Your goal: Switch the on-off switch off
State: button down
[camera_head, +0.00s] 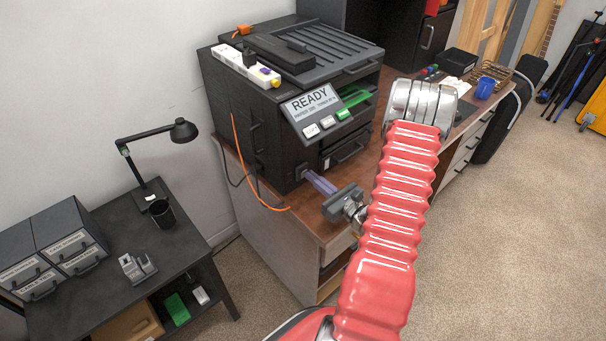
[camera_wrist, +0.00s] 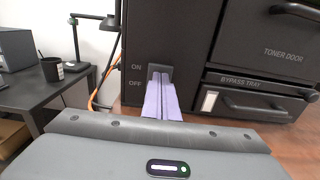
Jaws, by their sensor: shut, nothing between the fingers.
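The on-off switch (camera_wrist: 160,72) is a dark rocker on the lower front of a black printer (camera_head: 260,135), beside the printed words ON and OFF. In the wrist view its lower part is hidden behind my fingers. My gripper (camera_wrist: 161,90) is shut and empty, its two purple fingers side by side and pointing at the switch. The fingertips overlap the switch's lower part in the picture; I cannot tell if they touch it. In the head view my gripper (camera_head: 308,177) is at the printer's lower left front, and its tips cover the switch there. Which way the rocker is tilted is unclear.
The printer stands on a brown desk (camera_head: 335,208). An orange cable (camera_head: 240,155) hangs down its left side. The toner door and bypass tray (camera_wrist: 245,104) are right of the switch. A black side table (camera_head: 190,232) with a lamp and cup stands at left.

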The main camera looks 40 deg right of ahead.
jog(key=shift+w, duration=0.8)
dwell(0.4)
jog(key=shift+s, duration=0.1)
jog(key=shift+s, duration=1)
jog(key=shift+s, duration=2)
jog(key=shift+s+d, duration=0.1)
jog(key=shift+s, duration=0.05)
jog(key=s, duration=1.3)
jog(key=shift+s+d, duration=0.15)
jog(key=shift+s, duration=0.1)
